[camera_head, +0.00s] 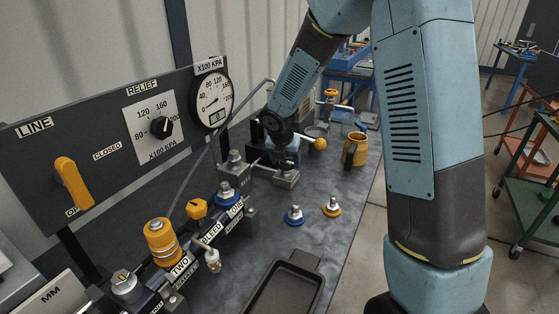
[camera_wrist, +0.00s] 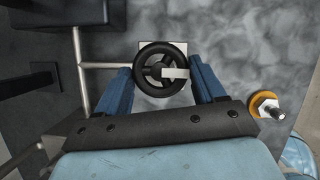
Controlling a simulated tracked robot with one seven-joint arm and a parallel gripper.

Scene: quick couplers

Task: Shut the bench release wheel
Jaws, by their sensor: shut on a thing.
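In the wrist view, the black release wheel (camera_wrist: 160,47) is a round spoked rim with a pale marker at its hub, over a light square base. My gripper (camera_wrist: 159,66) has one blue finger on each side of the wheel, closed on its rim. In the head view, my gripper (camera_head: 284,150) reaches down to the bench at the far end of the pipework. The wheel is hidden there, or too small to make out.
A grey pipe (camera_wrist: 100,66) runs left of the wheel. An orange-ringed fitting (camera_wrist: 266,105) stands at the right. In the head view, a yellow mug (camera_head: 355,150), two loose couplers (camera_head: 294,215) and a dark tray (camera_head: 285,290) occupy the bench. The gauge panel (camera_head: 110,150) stands left.

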